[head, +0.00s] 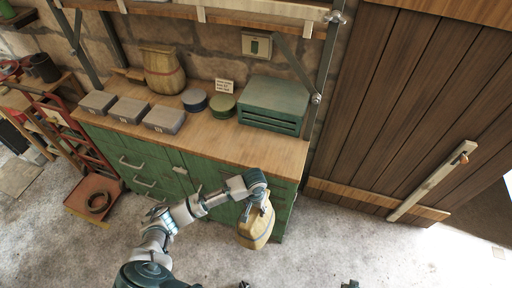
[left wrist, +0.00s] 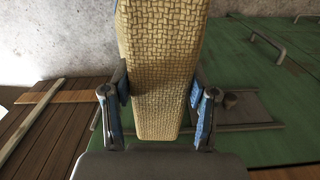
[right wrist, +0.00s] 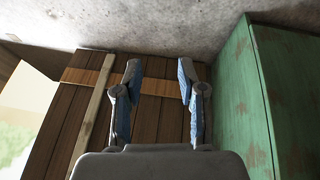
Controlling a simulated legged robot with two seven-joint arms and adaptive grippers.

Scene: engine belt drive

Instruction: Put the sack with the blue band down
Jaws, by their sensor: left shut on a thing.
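A tan woven sack (head: 254,230) hangs in my left gripper (head: 260,204) in front of the right end of the green cabinet, above the floor. In the left wrist view the sack (left wrist: 162,60) fills the space between the two fingers, which press on its sides. I cannot make out a blue band on the visible part of it. A second tan sack (head: 163,70) stands upright at the back of the bench top. My right gripper (right wrist: 160,80) is open and empty in the right wrist view, with the green cabinet to its right.
The wooden bench top (head: 255,148) has free room at its front right. Several grey boxes (head: 128,110), two round tins (head: 222,105) and a green drawer unit (head: 274,104) stand on it. A red hand truck (head: 90,160) is at left; a plank door (head: 400,110) is at right.

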